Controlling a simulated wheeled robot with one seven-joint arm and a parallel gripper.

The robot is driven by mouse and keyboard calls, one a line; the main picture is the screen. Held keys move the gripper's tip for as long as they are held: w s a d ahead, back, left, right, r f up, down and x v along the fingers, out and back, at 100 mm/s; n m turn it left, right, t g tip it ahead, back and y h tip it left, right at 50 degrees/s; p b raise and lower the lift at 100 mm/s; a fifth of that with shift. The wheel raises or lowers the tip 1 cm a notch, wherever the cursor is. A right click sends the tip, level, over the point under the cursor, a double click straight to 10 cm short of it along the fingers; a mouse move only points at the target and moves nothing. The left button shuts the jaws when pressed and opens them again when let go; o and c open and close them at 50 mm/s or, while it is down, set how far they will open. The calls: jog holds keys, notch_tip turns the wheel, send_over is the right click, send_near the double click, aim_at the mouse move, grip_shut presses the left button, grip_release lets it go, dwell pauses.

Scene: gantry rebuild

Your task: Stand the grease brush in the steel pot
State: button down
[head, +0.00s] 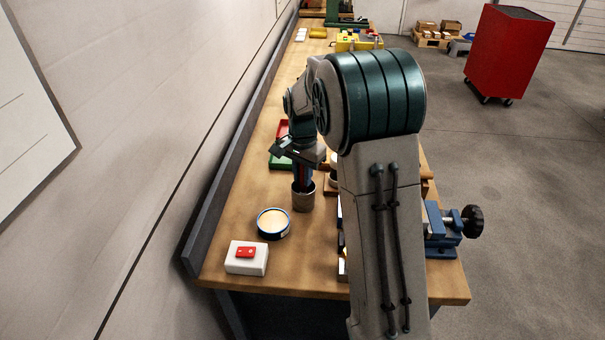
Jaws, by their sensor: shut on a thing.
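The steel pot (303,202) is a small grey cylinder standing upright on the wooden bench. My gripper (302,173) points down right above the pot's mouth and is shut on the grease brush. Only a narrow dark, bluish and reddish strip shows between the gripper and the pot, too small to tell brush from fingers. The brush's lower end is hidden, and I cannot tell how deep it is in the pot or whether it touches the bottom.
A blue round tin (273,223) with pale contents stands left of the pot. A white box (246,258) with a red piece on top is at the near left corner. A green tray (281,160) lies behind. A blue vise (441,231) is at the right edge. My arm hides the bench's middle.

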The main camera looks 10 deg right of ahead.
jog(key=c, duration=1.3)
grip_release()
jog(key=shift+f, duration=0.1)
notch_tip(320, 180, up, 12)
jog(key=shift+f+b, duration=0.1)
jog(key=shift+b, duration=0.2)
jog(key=shift+s+r, duration=0.1)
jog(key=shift+r, duration=0.15)
jog(key=s+f+n+t, duration=0.1)
jog(key=s+n, duration=0.4)
jog(key=s, duration=0.9)
jog(key=s+f+n+t, duration=0.2)
jog(key=s+f+n, duration=0.1)
jog(key=s, duration=1)
jog(key=shift+s+d+n, duration=0.15)
jog(key=shift+s+n, duration=0.2)
jog(key=shift+n, duration=0.55)
